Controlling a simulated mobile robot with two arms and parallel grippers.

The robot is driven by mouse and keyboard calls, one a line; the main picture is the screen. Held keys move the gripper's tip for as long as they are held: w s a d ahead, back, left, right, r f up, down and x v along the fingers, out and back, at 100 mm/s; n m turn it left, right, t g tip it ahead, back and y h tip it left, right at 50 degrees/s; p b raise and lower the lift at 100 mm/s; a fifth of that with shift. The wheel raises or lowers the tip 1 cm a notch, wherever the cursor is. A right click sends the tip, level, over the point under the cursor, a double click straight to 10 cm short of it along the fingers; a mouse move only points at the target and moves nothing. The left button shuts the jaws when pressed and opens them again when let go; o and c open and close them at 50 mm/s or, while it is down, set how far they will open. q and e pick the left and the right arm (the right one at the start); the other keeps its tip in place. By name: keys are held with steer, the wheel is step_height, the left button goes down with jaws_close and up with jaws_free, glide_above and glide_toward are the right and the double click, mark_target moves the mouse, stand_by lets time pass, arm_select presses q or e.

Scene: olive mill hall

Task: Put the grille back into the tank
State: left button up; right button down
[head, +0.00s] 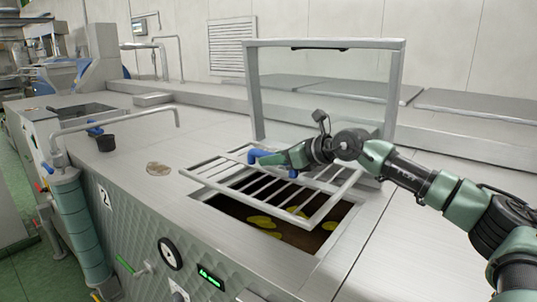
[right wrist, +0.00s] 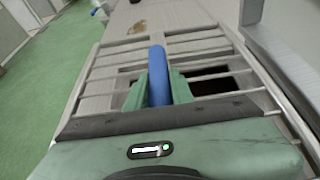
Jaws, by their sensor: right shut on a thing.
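The grille (head: 338,198), a light metal frame with several parallel bars, hangs above the open hatch of the tank (head: 215,255). It is tilted and turned askew to the opening, not seated in it. Through the bars I see a dark brown content (head: 320,238) with yellow-green patches. My right gripper (head: 272,161) is shut on the grille's blue handle (head: 258,154); in the right wrist view the handle (right wrist: 157,68) stands between the green fingers. The far part of the opening is hidden by the grille and gripper. My left gripper is not in view.
The hatch's framed clear lid (head: 325,43) stands raised behind the opening. A bent pipe (head: 120,122), a black cup (head: 106,143) and a brownish spot (head: 158,168) are on the steel top to the left. A gauge (head: 170,253) and green display (head: 210,277) sit on the front.

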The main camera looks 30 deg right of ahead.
mark_target(278, 166)
steer(key=shift+w+d+f+b, duration=0.3)
steer(key=shift+d+f+b, duration=0.25)
steer(key=shift+f+b, duration=0.25)
steer(key=shift+w+d+f+b, duration=0.25)
steer(key=shift+d+f+b, duration=0.35)
steer(key=shift+f, duration=0.25)
step_height(278, 166, down, 6)
steer(key=d+b, duration=0.1)
steer(key=b, duration=0.4)
steer(key=shift+w+d+f, duration=0.2)
steer(key=shift+w+f, duration=0.05)
steer(key=shift+w, duration=0.05)
steer(key=c, duration=1.1)
jaws_free()
steer(key=shift+s, duration=0.1)
steer(key=shift+c, duration=0.2)
steer(key=shift+s+a, duration=0.1)
